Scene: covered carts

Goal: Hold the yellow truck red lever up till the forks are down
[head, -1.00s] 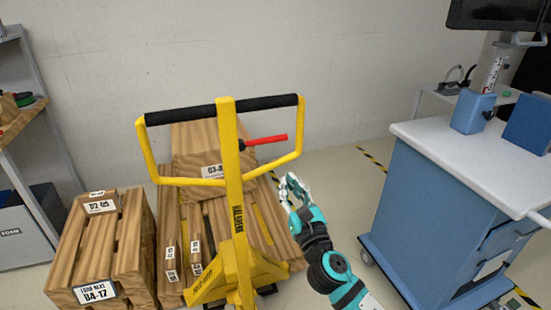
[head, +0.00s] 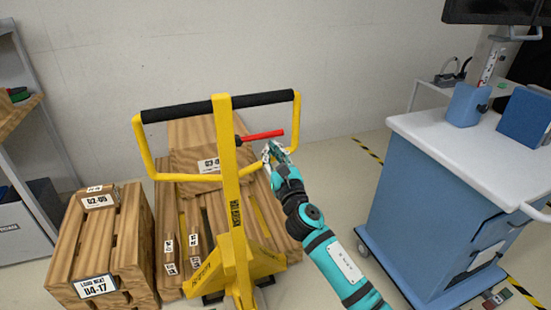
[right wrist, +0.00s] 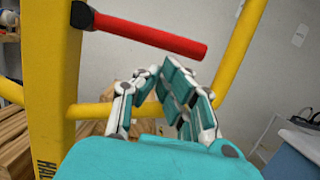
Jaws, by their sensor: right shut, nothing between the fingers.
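The yellow truck (head: 231,190) stands upright in the middle of the head view, with a black-topped handle loop. Its red lever (head: 262,134) sticks out to the right from the post, tilted slightly up at its tip. In the right wrist view the lever (right wrist: 150,33) crosses above my fingers. My right gripper (head: 273,150) is shut and empty, just below the lever's outer end; I cannot tell whether it touches. It also shows in the right wrist view (right wrist: 160,75). The forks are hidden by the wooden load and the truck body. My left gripper is not in view.
A wooden pallet stack (head: 190,215) sits behind the truck, and a wooden crate (head: 105,245) stands to its left. A blue cart with a white top (head: 425,135) stands at the right. Bare floor lies between the truck and the cart.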

